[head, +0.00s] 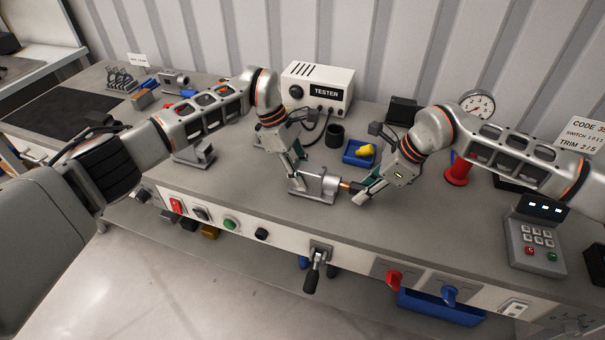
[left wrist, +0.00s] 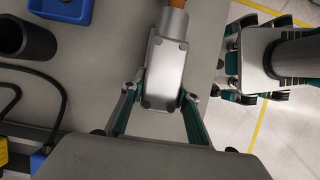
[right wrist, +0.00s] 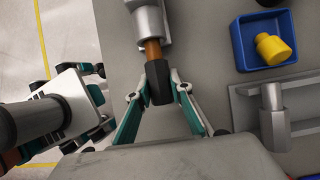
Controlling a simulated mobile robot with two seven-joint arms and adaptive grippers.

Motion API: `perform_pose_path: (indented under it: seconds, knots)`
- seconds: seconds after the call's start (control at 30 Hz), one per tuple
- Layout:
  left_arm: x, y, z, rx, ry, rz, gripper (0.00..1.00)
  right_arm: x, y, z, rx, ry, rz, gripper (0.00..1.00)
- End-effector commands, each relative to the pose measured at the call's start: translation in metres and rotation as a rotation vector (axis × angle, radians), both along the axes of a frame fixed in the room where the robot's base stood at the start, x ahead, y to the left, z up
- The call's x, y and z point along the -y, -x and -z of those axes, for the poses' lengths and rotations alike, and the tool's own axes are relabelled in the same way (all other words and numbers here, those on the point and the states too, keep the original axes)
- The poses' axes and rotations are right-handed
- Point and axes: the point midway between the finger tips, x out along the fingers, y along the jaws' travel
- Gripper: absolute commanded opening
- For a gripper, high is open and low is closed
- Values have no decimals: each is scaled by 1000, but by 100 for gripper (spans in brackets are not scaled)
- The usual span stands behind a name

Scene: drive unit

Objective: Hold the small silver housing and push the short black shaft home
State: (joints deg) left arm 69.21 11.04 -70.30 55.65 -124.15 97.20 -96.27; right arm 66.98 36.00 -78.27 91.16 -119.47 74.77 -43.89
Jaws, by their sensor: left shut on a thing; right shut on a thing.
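The small silver housing (head: 318,184) lies on the bench near its front edge. My left gripper (head: 297,180) is shut on the housing; in the left wrist view the fingers clasp the silver body (left wrist: 163,75) from both sides. The short black shaft (right wrist: 158,84) has a copper-brown section that meets the housing's round end (right wrist: 150,22). My right gripper (head: 362,192) is shut on the black part, with its fingers on either side in the right wrist view. Some copper-brown length shows between the black part and the housing. How deep the shaft sits is hidden.
A blue tray (head: 357,156) with a yellow piece stands behind the housing, beside a dark cup (head: 335,134). The tester (head: 318,88) stands at the back. A keypad (head: 537,240) is at right. Switches and a lever (head: 315,262) line the bench front.

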Motion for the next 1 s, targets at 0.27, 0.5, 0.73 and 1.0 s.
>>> perform_pose_path:
  seconds: [0.27,0.5,0.73,1.0]
  knots:
    - [0,1,2,-4,-1,1,6,0,0,0,1,-1,0,0]
    - [0,1,2,-4,-1,1,6,-4,-1,0,0,-1,0,0]
    - [0,2,2,-4,-1,1,6,-9,-3,0,0,-1,0,0]
    - [0,2,2,-4,-1,1,6,-14,-4,0,0,-1,0,0]
